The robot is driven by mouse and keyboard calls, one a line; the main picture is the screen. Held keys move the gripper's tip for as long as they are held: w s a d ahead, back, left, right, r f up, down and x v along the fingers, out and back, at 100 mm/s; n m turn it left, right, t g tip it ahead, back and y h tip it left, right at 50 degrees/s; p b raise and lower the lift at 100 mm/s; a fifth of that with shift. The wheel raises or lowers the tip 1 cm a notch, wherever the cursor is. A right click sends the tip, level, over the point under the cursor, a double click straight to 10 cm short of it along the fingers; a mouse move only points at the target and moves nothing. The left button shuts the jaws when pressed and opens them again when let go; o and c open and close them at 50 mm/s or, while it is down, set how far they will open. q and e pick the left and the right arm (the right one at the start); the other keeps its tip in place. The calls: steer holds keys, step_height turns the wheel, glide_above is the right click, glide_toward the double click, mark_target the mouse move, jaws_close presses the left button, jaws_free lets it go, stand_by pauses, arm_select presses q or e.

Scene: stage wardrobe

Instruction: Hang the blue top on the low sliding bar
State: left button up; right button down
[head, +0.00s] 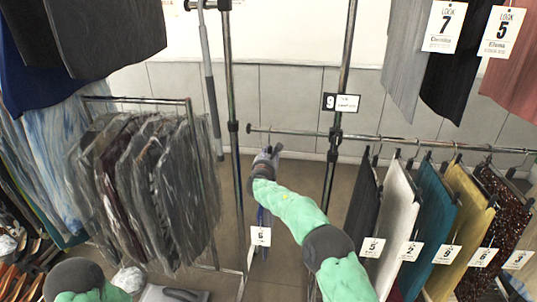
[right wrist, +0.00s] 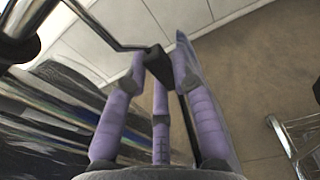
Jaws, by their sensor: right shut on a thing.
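My right gripper (head: 270,153) is shut on the black neck of a hanger (right wrist: 157,63), seen between its purple fingers in the right wrist view. The blue top (head: 262,217) hangs edge-on below this gripper, with a white tag reading 6. A bluish strip of it (right wrist: 188,58) shows behind the fingers. The low sliding bar (head: 300,133) runs right from a knobbed end just left of my gripper. The bar end (right wrist: 18,42) also shows at the upper left of the right wrist view. The metal hook passes near it; I cannot tell whether they touch. My left gripper is out of view.
Several tagged garments, from black (head: 362,208) to sequinned brown, hang along the bar's right part. Its left end is free. An upright post (head: 233,150) stands close left of my gripper. A rack of bagged garments (head: 150,190) stands further left.

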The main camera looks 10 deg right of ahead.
steer(key=c, duration=0.9)
jaws_free()
steer(key=shift+r, duration=0.1)
steer(key=shift+c, duration=0.2)
